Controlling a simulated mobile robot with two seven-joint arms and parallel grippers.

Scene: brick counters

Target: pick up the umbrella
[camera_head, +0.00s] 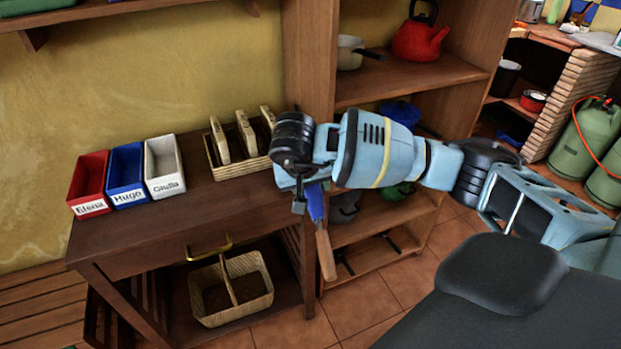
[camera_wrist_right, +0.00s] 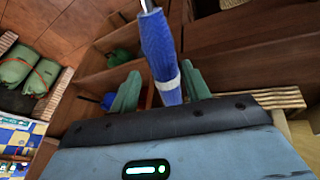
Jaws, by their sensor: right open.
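The umbrella is folded and blue, with a wooden handle. In the head view it hangs or leans handle-down (camera_head: 326,255) by the table's right end, its blue part partly hidden by my right gripper (camera_head: 307,198). In the right wrist view the blue umbrella (camera_wrist_right: 160,48), with a white band, lies between the two green fingers of my right gripper (camera_wrist_right: 161,88). The fingers are open, and there is a gap to at least the left one. What supports the umbrella cannot be seen. My left gripper is not in view.
A dark wooden table (camera_head: 215,215) holds red (camera_head: 88,185), blue (camera_head: 126,175) and white (camera_head: 164,167) boxes and a wicker basket (camera_head: 235,165). Another basket (camera_head: 230,290) is below. Wooden shelves (camera_head: 410,80) with a red kettle (camera_head: 420,40) stand behind my arm. Green gas bottles (camera_head: 596,130) are at right.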

